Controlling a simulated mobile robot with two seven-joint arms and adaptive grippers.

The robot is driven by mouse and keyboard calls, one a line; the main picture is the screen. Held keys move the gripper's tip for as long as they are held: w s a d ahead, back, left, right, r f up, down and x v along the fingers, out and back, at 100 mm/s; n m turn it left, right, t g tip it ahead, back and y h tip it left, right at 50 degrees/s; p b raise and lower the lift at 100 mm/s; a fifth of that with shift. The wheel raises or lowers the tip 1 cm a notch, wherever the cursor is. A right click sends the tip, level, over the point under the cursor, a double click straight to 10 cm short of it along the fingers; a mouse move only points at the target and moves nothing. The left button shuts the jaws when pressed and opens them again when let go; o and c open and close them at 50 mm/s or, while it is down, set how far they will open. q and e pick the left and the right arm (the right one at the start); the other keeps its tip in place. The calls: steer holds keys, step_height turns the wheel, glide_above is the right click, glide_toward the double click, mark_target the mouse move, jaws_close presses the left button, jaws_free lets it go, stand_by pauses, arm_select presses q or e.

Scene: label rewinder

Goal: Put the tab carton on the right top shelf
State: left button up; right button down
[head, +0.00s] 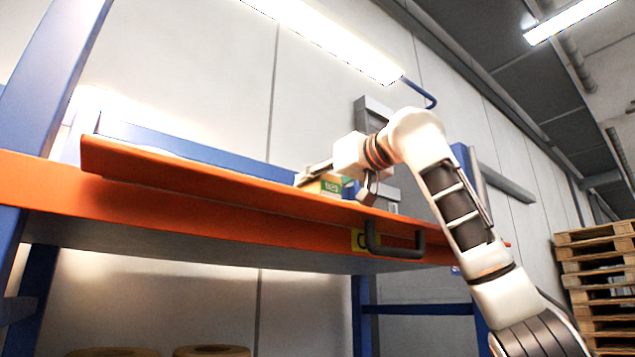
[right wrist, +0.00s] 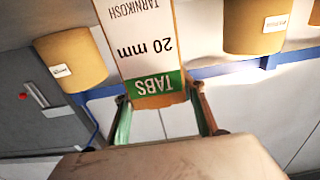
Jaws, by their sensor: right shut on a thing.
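The tab carton (right wrist: 155,60) is white and tan with a green TABS label and "20 mm" print, upside down in the right wrist view. My right gripper (right wrist: 160,95) is shut on it, with one finger on each side. In the head view the carton (head: 328,187) shows its green label just behind the orange front edge of the top shelf (head: 225,195). My right gripper (head: 338,178) reaches over that edge from the right. The edge hides the carton's underside, so I cannot tell whether it touches the shelf. My left gripper is not in view.
A dark handle (head: 395,251) and a yellow sign (head: 361,240) are on the shelf front. Blue uprights (head: 52,75) frame the rack. Tan rolls (right wrist: 72,60) show in the right wrist view. Wooden pallets (head: 597,285) are stacked at the far right.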

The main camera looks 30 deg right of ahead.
steer(key=shift+f, duration=0.2)
steer(key=c, duration=1.2)
jaws_free()
steer(key=s, duration=0.8)
steer(key=s+d, duration=0.1)
steer(key=s, duration=0.3)
